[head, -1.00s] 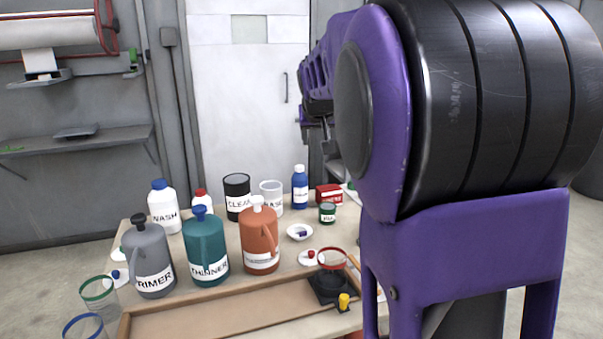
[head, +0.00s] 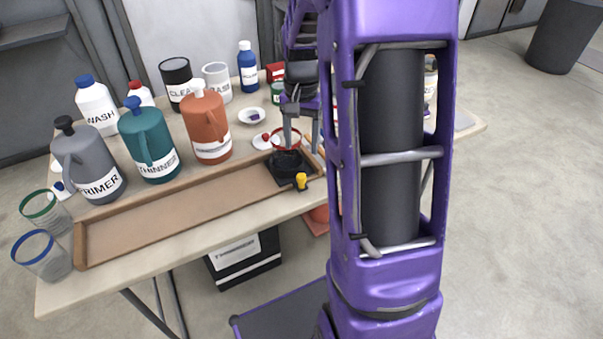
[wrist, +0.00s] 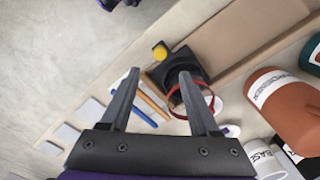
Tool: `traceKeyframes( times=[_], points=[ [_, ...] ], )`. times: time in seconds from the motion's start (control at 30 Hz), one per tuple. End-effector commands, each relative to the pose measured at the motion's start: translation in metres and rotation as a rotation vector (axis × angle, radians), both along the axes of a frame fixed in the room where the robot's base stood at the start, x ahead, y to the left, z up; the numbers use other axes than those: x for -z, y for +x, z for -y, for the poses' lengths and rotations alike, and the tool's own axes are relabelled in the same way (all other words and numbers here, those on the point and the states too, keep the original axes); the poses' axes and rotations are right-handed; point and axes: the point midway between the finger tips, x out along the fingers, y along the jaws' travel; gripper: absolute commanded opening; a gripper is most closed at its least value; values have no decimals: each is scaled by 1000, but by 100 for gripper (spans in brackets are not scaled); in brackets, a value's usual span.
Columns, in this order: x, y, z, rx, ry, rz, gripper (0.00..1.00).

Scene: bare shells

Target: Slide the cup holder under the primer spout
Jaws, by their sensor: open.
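The cup holder is a black base (head: 276,174) with a red ring above it and a yellow knob (head: 301,181). It sits at the right end of the long wooden track (head: 180,208). The grey PRIMER jug (head: 88,168) stands upright behind the track's left end; I cannot make out its spout. My gripper (head: 297,134) is open, above the holder. In the wrist view, my gripper (wrist: 157,80) points toward the holder's black base (wrist: 183,66), and the right finger overlaps the red ring. The yellow knob (wrist: 159,51) lies beyond the tips. I cannot tell whether a finger touches it.
A teal THINNER jug (head: 148,140) and an orange jug (head: 207,125) stand behind the track. Green-rimmed (head: 46,210) and blue-rimmed (head: 40,255) cups stand left of it. Bottles and tins fill the back. The track is clear left of the holder.

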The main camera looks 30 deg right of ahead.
Motion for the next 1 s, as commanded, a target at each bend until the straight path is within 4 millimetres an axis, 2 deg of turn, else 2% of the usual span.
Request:
traceKeyframes(
  times=[0.03, 0.2, 0.43, 0.6, 0.9, 1.0],
  points=[
    [15, -1, 0, 0, 1, -4, 62],
    [52, -1, 0, 0, 1, -2, 62],
    [88, 0, 0, -1, 0, -1, 62],
    [99, 0, 0, -1, 0, 1, 62],
    [101, 0, 0, -1, -1, 2, 62],
    [101, 0, 0, -1, -1, 2, 46]
  ],
)
